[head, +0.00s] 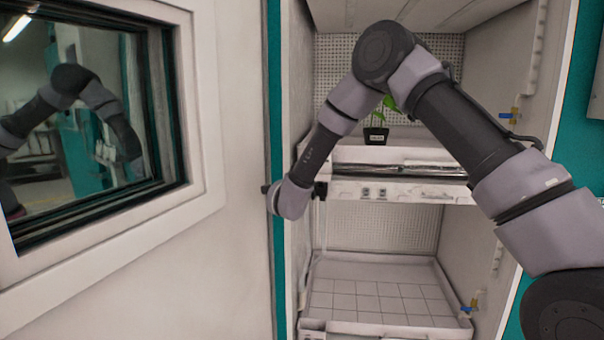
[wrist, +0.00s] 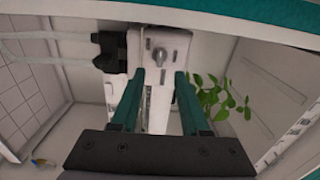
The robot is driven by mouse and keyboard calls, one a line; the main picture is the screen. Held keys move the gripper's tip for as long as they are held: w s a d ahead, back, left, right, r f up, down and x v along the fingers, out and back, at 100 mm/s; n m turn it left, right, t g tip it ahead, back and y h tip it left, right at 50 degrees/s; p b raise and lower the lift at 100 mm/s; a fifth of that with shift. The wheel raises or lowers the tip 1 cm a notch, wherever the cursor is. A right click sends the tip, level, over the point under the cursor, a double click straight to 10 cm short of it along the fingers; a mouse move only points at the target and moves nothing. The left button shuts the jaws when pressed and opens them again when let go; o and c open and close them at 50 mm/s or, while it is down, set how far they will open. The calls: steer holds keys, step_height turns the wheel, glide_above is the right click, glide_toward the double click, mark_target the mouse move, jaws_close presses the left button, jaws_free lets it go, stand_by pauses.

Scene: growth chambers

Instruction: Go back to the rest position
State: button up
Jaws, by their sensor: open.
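My gripper (wrist: 159,76) is open, its two teal fingers apart in the wrist view. No held thing shows between them. The white end of a shelf (wrist: 165,48) with a small knob lies beyond the fingertips; I cannot tell whether they touch it. In the head view my arm reaches across the open chamber from the right, and its wrist is by the chamber's left edge. The fingers cannot be made out there.
A black pot (head: 376,136) with a green plant stands on the upper shelf (head: 420,191), partly behind my arm; its leaves (wrist: 215,95) also show in the wrist view. A gridded lower tray (head: 370,300) is empty. The open door with a window (head: 85,120) stands at left.

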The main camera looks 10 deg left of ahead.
steer(key=d+r+n+g+y, duration=0.1)
steer(key=d+r+n+y, duration=0.1)
steer(key=d+r, duration=0.45)
steer(key=d+r+n+g+y, duration=0.1)
steer(key=d+r+n, duration=0.25)
steer(key=r, duration=0.55)
steer(key=s+d+r+n+g+y, duration=0.1)
steer(key=s+d+r+n+g, duration=0.4)
steer(key=s+d, duration=0.6)
steer(key=s+d+f+n+g, duration=0.1)
steer(key=s+d, duration=0.3)
steer(key=s, duration=0.5)
steer(key=s+d+f+n+g+h, duration=0.1)
steer(key=s+d, duration=0.4)
steer(key=s, duration=0.4)
steer(key=s+d+n+g, duration=0.1)
steer(key=s+d, duration=0.4)
steer(key=s, duration=0.4)
steer(key=shift+f+n+g, duration=0.35)
steer(key=shift+f+g, duration=0.05)
